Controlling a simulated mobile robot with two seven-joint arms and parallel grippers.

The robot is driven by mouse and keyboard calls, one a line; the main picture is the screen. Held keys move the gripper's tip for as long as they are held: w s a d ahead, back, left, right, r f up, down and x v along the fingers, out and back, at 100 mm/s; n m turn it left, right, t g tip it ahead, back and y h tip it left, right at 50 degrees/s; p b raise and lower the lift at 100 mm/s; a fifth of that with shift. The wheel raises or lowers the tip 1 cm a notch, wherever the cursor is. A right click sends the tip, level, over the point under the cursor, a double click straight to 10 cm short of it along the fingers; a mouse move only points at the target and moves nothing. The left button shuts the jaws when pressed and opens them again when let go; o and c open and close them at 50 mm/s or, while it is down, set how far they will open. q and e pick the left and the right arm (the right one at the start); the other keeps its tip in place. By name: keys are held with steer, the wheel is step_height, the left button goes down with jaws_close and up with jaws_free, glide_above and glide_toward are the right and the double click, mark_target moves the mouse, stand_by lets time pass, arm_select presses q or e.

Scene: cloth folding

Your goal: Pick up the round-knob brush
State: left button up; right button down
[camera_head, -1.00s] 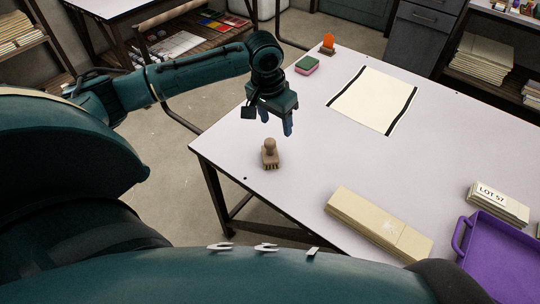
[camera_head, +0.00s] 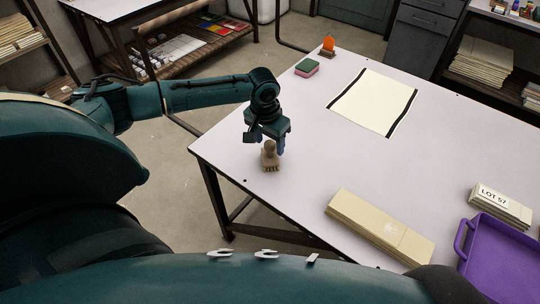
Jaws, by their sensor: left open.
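The round-knob brush (camera_head: 270,160) stands upright on the white table (camera_head: 310,155) near its left corner, with its wooden knob on top and its bristles down. My left gripper (camera_head: 272,149) is open and points down at the brush, with its fingers close to the knob. One finger shows just right of the knob; the other is partly hidden. I cannot tell whether the fingers touch the knob. My right gripper is not in view.
A cream cloth (camera_head: 373,101) with black bands lies behind. A green and pink sponge (camera_head: 307,67) and an orange item (camera_head: 328,45) are at the far edge. A folded beige cloth (camera_head: 380,226), a stack labelled LOT 57 (camera_head: 500,205) and a purple tray (camera_head: 497,258) are at right.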

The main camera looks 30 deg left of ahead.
arm_select(q)
step_height(320, 180, down, 2)
steer(key=shift+w, duration=0.1)
steer(key=shift+c, duration=0.2)
steer(key=c, duration=1.1)
steer(key=shift+r, duration=0.15)
steer(key=shift+c, duration=0.2)
step_height(320, 180, up, 10)
steer(key=shift+f, duration=0.1)
